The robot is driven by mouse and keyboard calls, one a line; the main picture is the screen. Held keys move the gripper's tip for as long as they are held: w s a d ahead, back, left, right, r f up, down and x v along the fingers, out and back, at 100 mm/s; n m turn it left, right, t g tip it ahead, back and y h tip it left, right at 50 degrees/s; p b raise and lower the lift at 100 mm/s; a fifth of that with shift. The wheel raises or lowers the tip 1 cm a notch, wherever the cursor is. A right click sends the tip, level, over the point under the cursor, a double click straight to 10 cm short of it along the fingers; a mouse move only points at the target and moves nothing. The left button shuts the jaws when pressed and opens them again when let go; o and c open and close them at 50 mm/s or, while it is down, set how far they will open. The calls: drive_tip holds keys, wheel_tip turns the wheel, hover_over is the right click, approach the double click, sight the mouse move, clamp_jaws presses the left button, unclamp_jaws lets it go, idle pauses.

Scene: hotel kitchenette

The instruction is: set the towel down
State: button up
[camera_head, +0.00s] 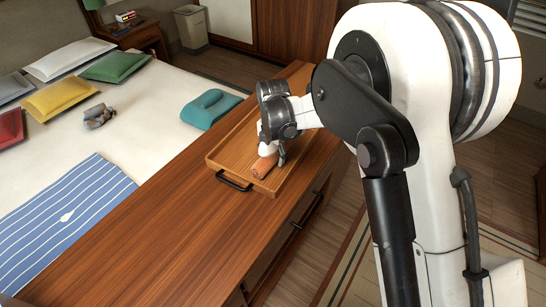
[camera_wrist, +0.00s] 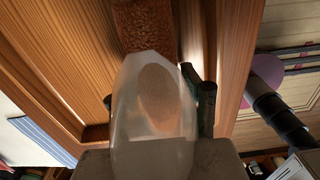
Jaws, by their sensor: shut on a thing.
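A rolled orange-brown towel (camera_head: 264,166) is at the near end of a wooden tray (camera_head: 236,142) in the head view. My gripper (camera_head: 270,151) is above and around the towel and shut on it, pointing down. In the wrist view the towel's brown, rough cloth (camera_wrist: 145,28) shows beyond the pale translucent finger (camera_wrist: 152,112). The towel lies inside the tray's outline, low over its floor; I cannot tell whether it touches the floor. Part of the towel is hidden by my gripper.
The tray stands on a long brown wooden bench (camera_head: 150,215) and has a black handle (camera_head: 233,181) at its near end. A bed with cushions, a teal pillow (camera_head: 209,108) and a grey rolled item (camera_head: 98,116) is at left. The near bench top is clear.

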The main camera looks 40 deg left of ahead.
sight(273, 151)
drive_tip(key=shift+f, duration=0.55)
drive_tip(key=shift+f, duration=0.15)
drive_tip(key=o, duration=1.2)
wheel_tip(273, 151, up, 12)
drive_tip(key=shift+r, duration=0.15)
